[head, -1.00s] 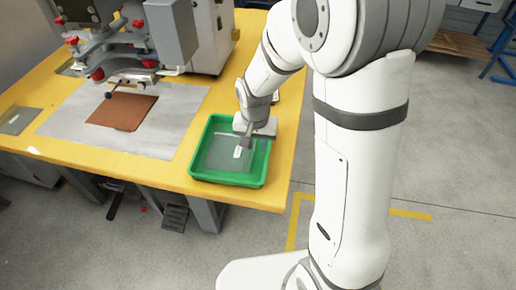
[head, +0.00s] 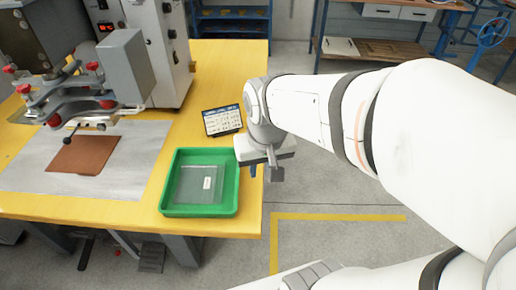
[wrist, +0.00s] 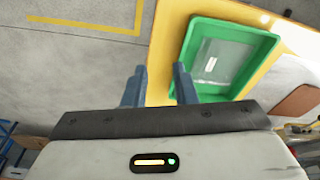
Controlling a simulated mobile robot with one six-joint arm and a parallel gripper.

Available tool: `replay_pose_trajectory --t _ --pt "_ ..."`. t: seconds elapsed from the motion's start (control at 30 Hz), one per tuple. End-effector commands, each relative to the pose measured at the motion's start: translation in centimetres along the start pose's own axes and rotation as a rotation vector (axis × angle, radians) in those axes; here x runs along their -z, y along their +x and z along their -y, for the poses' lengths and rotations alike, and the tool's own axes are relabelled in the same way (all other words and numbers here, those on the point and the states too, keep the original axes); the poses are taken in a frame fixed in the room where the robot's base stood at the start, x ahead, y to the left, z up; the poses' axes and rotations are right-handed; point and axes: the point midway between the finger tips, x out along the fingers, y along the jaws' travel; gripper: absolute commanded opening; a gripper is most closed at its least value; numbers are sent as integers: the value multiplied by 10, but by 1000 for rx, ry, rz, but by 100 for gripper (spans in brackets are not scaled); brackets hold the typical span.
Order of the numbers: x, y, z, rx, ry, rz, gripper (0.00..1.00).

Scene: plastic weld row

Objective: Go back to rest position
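My gripper (head: 264,174) is out past the right edge of the yellow table, to the right of the green tray. In the wrist view my gripper (wrist: 159,88) shows two blue fingers spread apart with nothing between them. The green tray (head: 232,185) stands at the table's right front corner; it also shows in the wrist view (wrist: 240,32). A clear flat pouch with a small white label (head: 195,184) lies in the tray, and the same pouch appears in the wrist view (wrist: 213,58).
The welding machine (head: 125,68) stands on the yellow table (head: 190,228) at left, with a brown sheet (head: 84,154) on a grey plate (head: 140,160). A small display panel (head: 222,120) stands behind the tray. A workbench (head: 385,50) is at the back; the floor right of the table is clear.

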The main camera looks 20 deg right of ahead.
Motion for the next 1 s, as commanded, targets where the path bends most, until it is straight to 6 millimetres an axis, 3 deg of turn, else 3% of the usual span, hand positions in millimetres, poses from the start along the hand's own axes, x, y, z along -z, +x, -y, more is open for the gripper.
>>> replay_pose_trajectory --t 0.1,0.2,0.53,0.83,1.0 --pt "-19 -7 -10 2 -37 -15 25" --pt "-25 -9 -14 2 -53 -20 25" --pt "-26 -11 -14 3 -58 -20 25" --pt "-19 -64 -14 0 -61 -38 25" --pt "-18 -69 -14 0 -61 -42 25"
